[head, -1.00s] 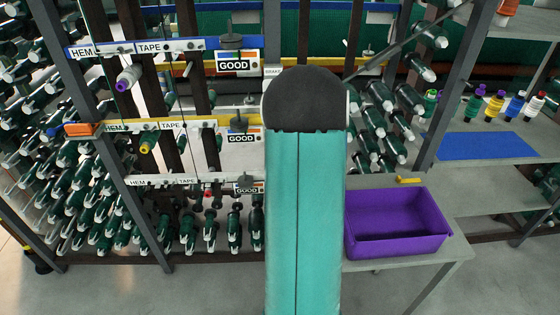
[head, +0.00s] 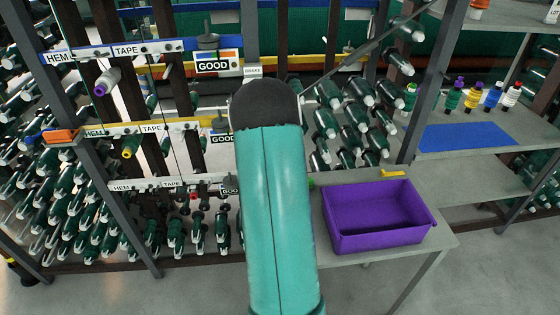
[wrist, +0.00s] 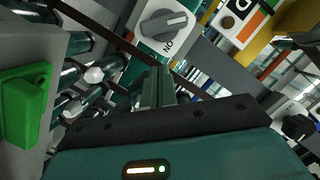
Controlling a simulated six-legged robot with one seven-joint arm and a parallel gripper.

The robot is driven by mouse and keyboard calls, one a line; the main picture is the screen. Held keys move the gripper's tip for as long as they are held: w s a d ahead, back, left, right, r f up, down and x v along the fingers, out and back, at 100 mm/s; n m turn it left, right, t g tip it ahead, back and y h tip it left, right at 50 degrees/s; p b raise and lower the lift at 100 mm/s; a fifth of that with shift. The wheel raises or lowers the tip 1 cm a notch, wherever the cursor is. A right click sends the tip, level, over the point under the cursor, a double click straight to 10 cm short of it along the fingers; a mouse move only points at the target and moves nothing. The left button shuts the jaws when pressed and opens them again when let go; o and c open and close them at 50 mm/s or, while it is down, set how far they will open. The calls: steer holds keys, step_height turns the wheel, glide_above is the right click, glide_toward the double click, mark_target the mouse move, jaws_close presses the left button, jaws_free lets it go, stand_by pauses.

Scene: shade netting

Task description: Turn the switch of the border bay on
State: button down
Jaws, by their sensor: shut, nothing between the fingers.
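In the wrist view a grey rotary switch (wrist: 166,24) sits on a white plate lettered ON, which appears upside down. Its handle slants up to the right, away from the ON lettering. My gripper (wrist: 160,72) is shut and empty, with its tips just below the plate in the picture and seemingly short of the switch. I cannot read a bay name beside this switch. In the head view my arm hides the gripper and part of the rails; the labels I can read there are HEM (head: 58,56) and TAPE (head: 128,50).
A green block (wrist: 24,105) is at the wrist view's left. Spools crowd the rack. A purple bin (head: 335,240) stands on the bench at right.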

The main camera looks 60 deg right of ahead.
steer(key=shift+w+a+f, duration=0.7)
steer(key=shift+f, duration=0.25)
